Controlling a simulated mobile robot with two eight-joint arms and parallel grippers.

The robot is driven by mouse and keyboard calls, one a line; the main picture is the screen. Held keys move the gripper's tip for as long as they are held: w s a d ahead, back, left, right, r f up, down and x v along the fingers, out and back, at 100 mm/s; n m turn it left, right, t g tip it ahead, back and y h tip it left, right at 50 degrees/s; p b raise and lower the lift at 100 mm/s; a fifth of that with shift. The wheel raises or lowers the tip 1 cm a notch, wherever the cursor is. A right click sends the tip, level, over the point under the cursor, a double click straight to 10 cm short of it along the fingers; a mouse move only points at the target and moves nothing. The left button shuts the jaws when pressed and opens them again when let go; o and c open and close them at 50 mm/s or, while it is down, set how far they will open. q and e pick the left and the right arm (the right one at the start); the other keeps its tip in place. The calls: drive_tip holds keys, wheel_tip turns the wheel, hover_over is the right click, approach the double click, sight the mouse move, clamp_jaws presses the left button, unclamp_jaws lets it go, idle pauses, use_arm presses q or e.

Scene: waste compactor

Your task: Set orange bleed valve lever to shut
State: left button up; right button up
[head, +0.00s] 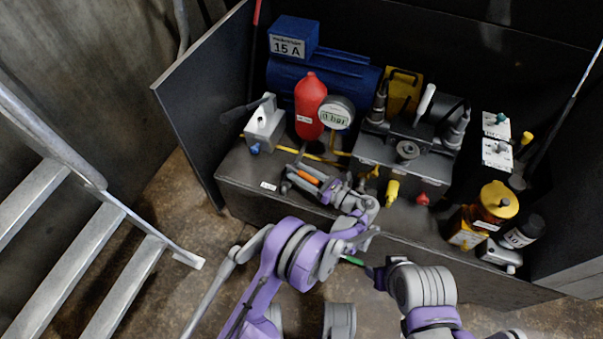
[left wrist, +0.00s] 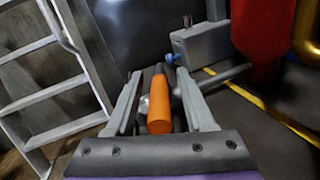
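The orange bleed valve lever (head: 304,175) is at the front left of the machine bench, partly hidden by my left gripper. My left gripper (head: 297,181) reaches over it. In the left wrist view the orange lever (left wrist: 160,105) lies lengthwise between the two grey fingers (left wrist: 158,80). The fingers look open, with some gap on each side of the lever; whether either touches it is hard to tell. My right gripper (head: 372,274) is low in front of the bench, away from the lever. Its fingers are too small and dark to read.
A red bottle (head: 310,105), round gauge (head: 336,112) and grey block with a blue knob (head: 265,126) stand behind the lever. Yellow (head: 391,191) and red knobs (head: 422,199) sit to its right. A metal stair (head: 95,250) is at the left.

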sight(301, 172)
use_arm(q)
drive_tip(key=shift+s, duration=0.1)
wheel_tip(301, 172, up, 10)
drive_tip(key=p, duration=0.2)
drive_tip(key=shift+p, duration=0.35)
